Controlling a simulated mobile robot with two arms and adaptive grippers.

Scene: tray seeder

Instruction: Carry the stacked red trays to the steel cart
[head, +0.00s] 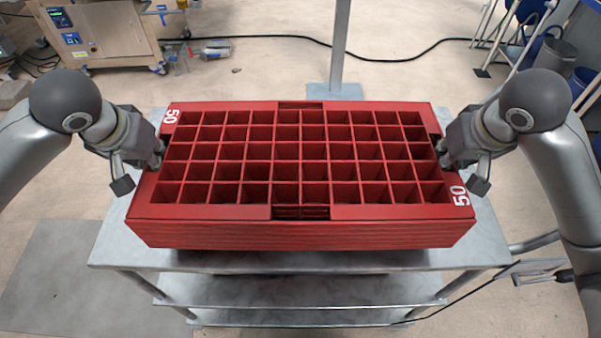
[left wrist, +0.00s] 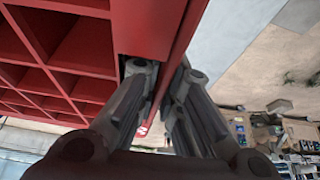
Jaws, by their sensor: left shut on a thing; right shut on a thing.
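The stacked red trays (head: 300,212) are in the middle of the head view, over the steel cart (head: 110,245). The top tray has a grid of square cells and a white "50" at two corners. My left gripper (head: 157,158) is shut on the stack's left end wall. In the left wrist view its fingers (left wrist: 155,95) straddle the red wall (left wrist: 155,25). My right gripper (head: 443,155) is shut on the right end wall. Whether the stack rests on the cart top or hangs just above it I cannot tell.
A grey post (head: 340,50) on a foot plate stands behind the cart. A steel machine (head: 95,35) is at the back left. Blue chairs (head: 525,20) and a grey bin (head: 555,60) are at the back right. A black cable crosses the floor behind.

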